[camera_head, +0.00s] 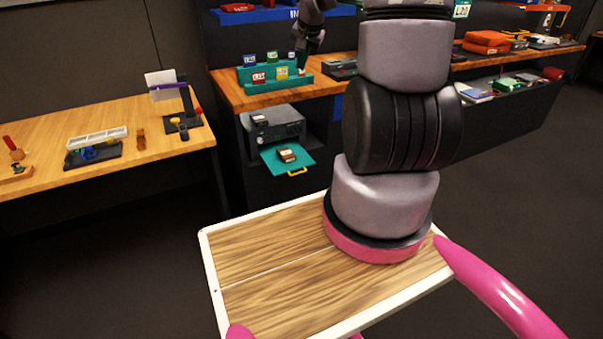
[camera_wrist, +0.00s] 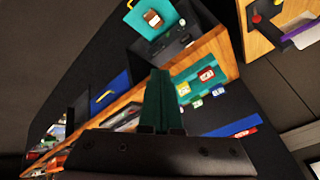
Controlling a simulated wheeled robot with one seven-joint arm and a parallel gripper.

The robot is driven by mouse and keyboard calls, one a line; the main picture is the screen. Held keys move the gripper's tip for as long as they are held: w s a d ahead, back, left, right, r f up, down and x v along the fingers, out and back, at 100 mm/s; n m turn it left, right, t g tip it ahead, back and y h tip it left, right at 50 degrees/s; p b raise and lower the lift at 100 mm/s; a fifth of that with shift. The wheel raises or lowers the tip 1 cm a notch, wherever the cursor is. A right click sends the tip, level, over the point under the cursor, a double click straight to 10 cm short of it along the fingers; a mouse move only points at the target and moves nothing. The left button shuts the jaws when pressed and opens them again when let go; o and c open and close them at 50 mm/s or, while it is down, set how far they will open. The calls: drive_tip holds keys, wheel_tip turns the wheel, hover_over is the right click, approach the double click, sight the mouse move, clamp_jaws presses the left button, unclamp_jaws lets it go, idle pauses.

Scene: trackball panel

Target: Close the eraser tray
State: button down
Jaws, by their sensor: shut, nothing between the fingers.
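The eraser tray (camera_head: 273,165) is a teal sheet with a yellow handle at its front edge. It is pulled out below a dark grey unit (camera_head: 277,130) under the counter. A brown and white eraser block (camera_head: 286,155) lies on it. In the wrist view the tray (camera_wrist: 133,18) shows at the top, with the block (camera_wrist: 153,19) on it. My gripper (camera_head: 302,70) is up over the counter by the teal card rack, apart from the tray. In the wrist view its fingers (camera_wrist: 162,75) are together with nothing between them.
The teal rack (camera_head: 255,80) with several coloured cards stands on the wooden counter (camera_head: 232,97) above the tray. A side table (camera_head: 50,120) with small items is at left. Open floor lies before the tray, beyond my wooden-topped base.

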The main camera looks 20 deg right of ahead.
drive_tip(key=w+d+f+m, duration=0.2)
drive_tip(key=d+f, duration=0.1)
drive_tip(key=f, duration=0.7)
drive_tip(key=w+d+f+m, duration=0.1)
drive_tip(key=w+d+f, duration=0.15)
drive_tip(key=f, duration=0.85)
drive_tip(key=s+f+m+t+y, duration=0.1)
drive_tip(key=s+f+m, duration=0.15)
drive_tip(key=f, duration=0.85)
drive_tip(key=s+f+m+t, duration=0.1)
drive_tip(key=s+f+m, duration=0.15)
drive_tip(key=f, duration=0.85)
drive_tip(key=w+r+x, duration=0.1)
drive_tip(key=w+x, duration=0.1)
drive_tip(key=x, duration=1.1)
drive_tip(key=shift+a+r, duration=0.3)
drive_tip(key=shift+r, duration=0.1)
drive_tip(key=shift+w, duration=0.1)
